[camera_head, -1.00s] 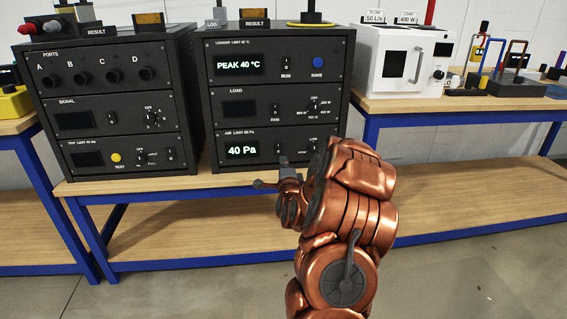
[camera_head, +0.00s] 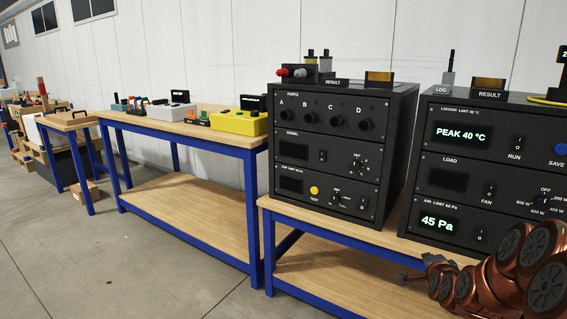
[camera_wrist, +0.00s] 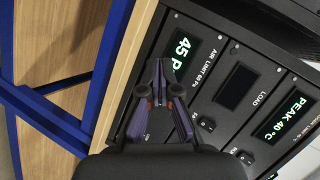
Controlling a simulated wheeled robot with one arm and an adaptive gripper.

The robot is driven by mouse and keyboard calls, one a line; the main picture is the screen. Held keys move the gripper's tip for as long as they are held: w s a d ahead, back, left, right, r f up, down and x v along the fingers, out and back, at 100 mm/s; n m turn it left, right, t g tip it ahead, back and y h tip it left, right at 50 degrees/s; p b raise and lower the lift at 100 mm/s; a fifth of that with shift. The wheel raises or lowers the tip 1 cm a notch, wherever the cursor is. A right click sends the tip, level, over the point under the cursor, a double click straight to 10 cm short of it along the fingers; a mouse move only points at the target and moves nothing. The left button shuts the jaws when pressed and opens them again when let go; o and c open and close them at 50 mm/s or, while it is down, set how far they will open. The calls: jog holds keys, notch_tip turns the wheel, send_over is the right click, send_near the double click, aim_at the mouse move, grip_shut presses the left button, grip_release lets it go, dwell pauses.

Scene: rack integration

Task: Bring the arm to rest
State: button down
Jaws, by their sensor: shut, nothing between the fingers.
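My copper arm (camera_head: 510,275) shows at the lower right in the head view, folded in front of the right-hand rack unit. My gripper (camera_head: 412,279) points left there, at the level of the bench edge. In the wrist view my gripper (camera_wrist: 160,66) is shut with nothing between its fingertips. It appears in front of the bench edge and the rack unit's lower corner; whether it touches either cannot be told. The right rack unit (camera_head: 468,175) reads PEAK 40 °C and 45 Pa, and the same displays show sideways in the wrist view (camera_wrist: 183,55).
The left rack unit (camera_head: 380,150) with ports A to D stands beside it on the blue-legged bench (camera_head: 300,213). Another bench (camera_head: 180,125) to the left carries a yellow box (camera_head: 238,122) and small devices. The floor (camera_head: 150,270) at front left is clear.

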jog(key=s+a+f+n+g+y, duration=0.1)
jog(key=s+a+n+g+y, duration=0.1)
jog(key=s+a+n+g, duration=0.45)
jog(key=s+a+f+n+g+y, duration=0.1)
jog(key=s+a+n+y, duration=0.2)
jog(key=s+a, duration=0.7)
jog(key=s+a+r+n+g, duration=0.2)
jog(key=s+a+n+g, duration=0.3)
jog(key=s, duration=0.8)
jog(key=s+a+r+n+g, duration=0.25)
jog(key=s+a, duration=0.45)
jog(key=s, duration=0.5)
notch_tip(320, 180, up, 24)
jog(key=s+p, duration=0.2)
jog(key=p, duration=2.1)
jog(key=shift+d+f+n, duration=0.15)
jog(key=shift+d+n, duration=0.05)
jog(key=shift+n, duration=0.1)
jog(key=shift+d, duration=0.1)
